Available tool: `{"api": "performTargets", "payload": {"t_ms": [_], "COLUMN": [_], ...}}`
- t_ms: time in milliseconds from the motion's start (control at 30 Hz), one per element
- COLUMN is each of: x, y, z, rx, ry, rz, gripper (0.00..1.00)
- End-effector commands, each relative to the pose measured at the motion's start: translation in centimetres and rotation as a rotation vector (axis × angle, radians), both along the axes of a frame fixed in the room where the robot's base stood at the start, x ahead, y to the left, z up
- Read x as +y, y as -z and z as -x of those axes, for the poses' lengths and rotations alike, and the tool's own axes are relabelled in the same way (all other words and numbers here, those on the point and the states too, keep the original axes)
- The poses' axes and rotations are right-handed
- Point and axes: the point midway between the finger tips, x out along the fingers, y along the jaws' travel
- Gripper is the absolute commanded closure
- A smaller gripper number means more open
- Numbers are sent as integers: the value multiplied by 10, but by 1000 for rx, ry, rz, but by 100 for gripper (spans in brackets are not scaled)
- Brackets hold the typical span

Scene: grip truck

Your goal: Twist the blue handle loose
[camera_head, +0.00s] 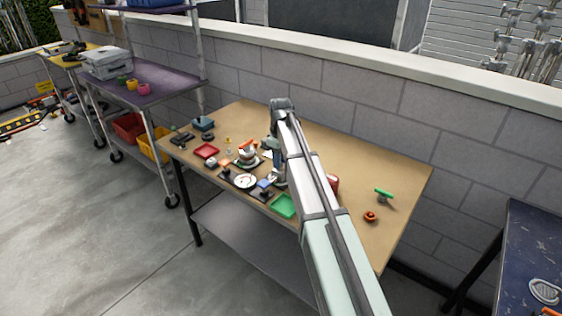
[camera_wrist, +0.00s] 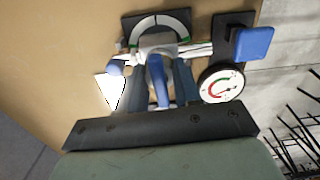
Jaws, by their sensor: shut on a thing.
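A long blue handle (camera_wrist: 156,82) shows in the wrist view on a pale metal pipe fitting. My gripper (camera_wrist: 158,68) has one grey finger on each side of it and is shut on it. The fingers hide part of the handle's sides and of the fitting behind. In the head view, my gripper (camera_head: 278,178) is low over the middle of the wooden table, and my arm hides what it holds. A second blue piece, a square block (camera_wrist: 252,42), sits on a dark plate at the upper right of the wrist view.
A half-ring scale (camera_wrist: 158,30) lies beyond the fitting. On the table (camera_head: 350,160) are a green tray (camera_head: 284,206), a red tray (camera_head: 206,150) and a green-handled valve (camera_head: 384,195). The right-hand tabletop is mostly clear.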

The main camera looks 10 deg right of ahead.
Motion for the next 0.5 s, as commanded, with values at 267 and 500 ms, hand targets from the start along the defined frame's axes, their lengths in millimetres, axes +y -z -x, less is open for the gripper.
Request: {"api": "performTargets", "payload": {"t_ms": [267,500], "x": [-1,-1], "y": [0,0], "z": [0,0], "rx": [1,1], "ry": [-158,-310], "rz": [1,1], "gripper": [94,93]}}
